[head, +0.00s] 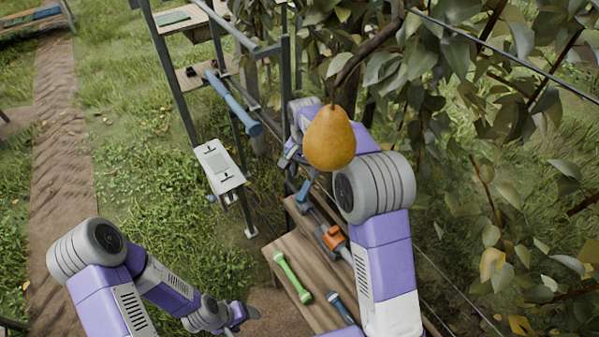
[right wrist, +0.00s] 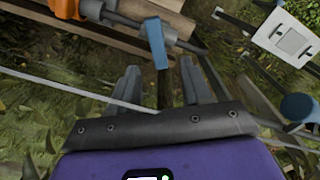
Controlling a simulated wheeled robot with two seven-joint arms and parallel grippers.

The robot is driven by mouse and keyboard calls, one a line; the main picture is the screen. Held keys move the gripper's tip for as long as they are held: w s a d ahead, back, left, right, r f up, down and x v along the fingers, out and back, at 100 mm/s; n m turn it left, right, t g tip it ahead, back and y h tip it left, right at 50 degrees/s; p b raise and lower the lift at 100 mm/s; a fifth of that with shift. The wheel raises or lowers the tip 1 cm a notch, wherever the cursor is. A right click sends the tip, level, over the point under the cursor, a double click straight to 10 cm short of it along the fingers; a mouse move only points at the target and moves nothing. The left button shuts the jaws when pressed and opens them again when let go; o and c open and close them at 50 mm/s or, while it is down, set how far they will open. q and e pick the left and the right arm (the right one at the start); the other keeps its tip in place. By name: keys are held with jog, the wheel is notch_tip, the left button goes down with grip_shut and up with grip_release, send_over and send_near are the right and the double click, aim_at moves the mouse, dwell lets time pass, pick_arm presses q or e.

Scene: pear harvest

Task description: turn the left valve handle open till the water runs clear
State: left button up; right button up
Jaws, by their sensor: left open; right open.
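A blue lever handle (head: 304,190) stands on a grey pipe fitting at the wooden bench, left of an orange valve part (head: 333,238). The right wrist view shows the blue lever (right wrist: 155,42) just beyond the open fingertips of my right gripper (right wrist: 160,75), roughly in line with the gap between them. No contact shows. The orange part (right wrist: 63,7) is at the top left there. In the head view my right gripper (head: 289,156) is partly hidden behind my arm and the pear. My left gripper (head: 240,314) is low, away from the valves. No running water is visible.
A yellow pear (head: 330,138) hangs in front of my right arm. A white panel (head: 219,166) and metal frame stand left of the bench. Leafy branches crowd the right.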

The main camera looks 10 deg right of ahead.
aim_at(304, 190)
jog(key=f, duration=0.2)
jog(key=f+b, duration=0.1)
jog(key=f, duration=0.1)
jog(key=f+b, duration=0.1)
jog(key=f, duration=0.2)
jog(key=shift+s+f, duration=0.1)
jog(key=shift+s, duration=0.2)
jog(key=shift+c, duration=0.2)
grip_shut()
